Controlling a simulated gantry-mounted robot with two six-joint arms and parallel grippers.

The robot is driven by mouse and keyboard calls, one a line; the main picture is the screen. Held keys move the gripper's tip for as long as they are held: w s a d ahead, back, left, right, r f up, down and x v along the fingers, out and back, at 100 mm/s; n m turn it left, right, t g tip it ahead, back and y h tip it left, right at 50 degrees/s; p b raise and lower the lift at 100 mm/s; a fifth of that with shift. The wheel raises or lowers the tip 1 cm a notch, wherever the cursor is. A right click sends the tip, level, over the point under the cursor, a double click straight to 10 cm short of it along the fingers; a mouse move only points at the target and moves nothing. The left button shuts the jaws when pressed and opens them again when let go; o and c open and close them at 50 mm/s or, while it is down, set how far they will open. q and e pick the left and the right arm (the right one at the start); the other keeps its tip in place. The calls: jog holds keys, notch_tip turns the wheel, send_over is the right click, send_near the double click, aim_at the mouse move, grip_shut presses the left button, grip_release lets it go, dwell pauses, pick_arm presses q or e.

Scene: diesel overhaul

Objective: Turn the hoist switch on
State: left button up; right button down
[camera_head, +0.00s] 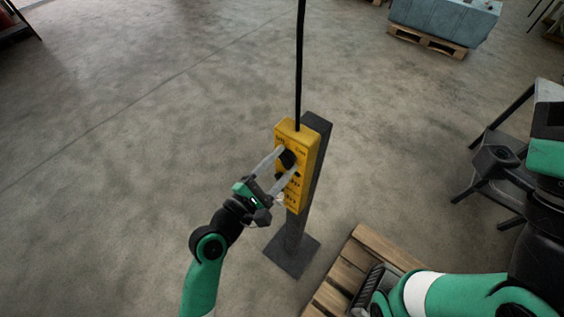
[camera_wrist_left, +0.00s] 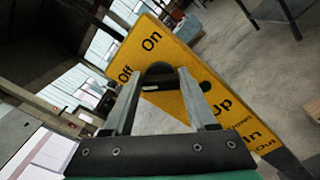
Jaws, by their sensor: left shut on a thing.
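The hoist switch is a round black knob (camera_head: 287,159) on the upper part of a yellow control box (camera_head: 302,185). The box is fixed to a dark post. My left gripper (camera_head: 284,162) reaches it from the lower left and is shut on the knob, one finger on each side. In the left wrist view, the knob (camera_wrist_left: 158,71) sits between the fingertips, with the "Off" and "On" labels beyond it. Which label the knob points at cannot be told. Of my right arm, links show at the right; its fingers are not seen.
A black cable (camera_head: 299,65) rises from the box. The post stands on a flat base plate (camera_head: 291,255). A wooden pallet (camera_head: 335,290) with a dark ribbed part lies to its right. A blue-grey block (camera_head: 445,22) on a pallet is far back. The floor at left is clear.

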pick_arm(q)
jog(key=m+b, duration=0.1)
jog(key=m, duration=0.1)
jog(key=m+b, duration=0.1)
jog(key=m, duration=0.1)
jog(key=shift+f+m, duration=0.2)
jog(key=shift+m, duration=0.1)
jog(key=m+b, duration=0.2)
jog(key=m, duration=0.2)
jog(key=shift+f+m, duration=0.15)
jog(key=shift+m, duration=0.15)
jog(key=m+b, duration=0.2)
jog(key=m, duration=0.2)
jog(key=shift+f+b, duration=0.1)
jog(key=shift+b, duration=0.3)
jog(key=shift+m+b, duration=1.15)
jog(key=shift+m, duration=1.25)
jog(key=o, duration=1.4)
jog(key=shift+c, duration=0.2)
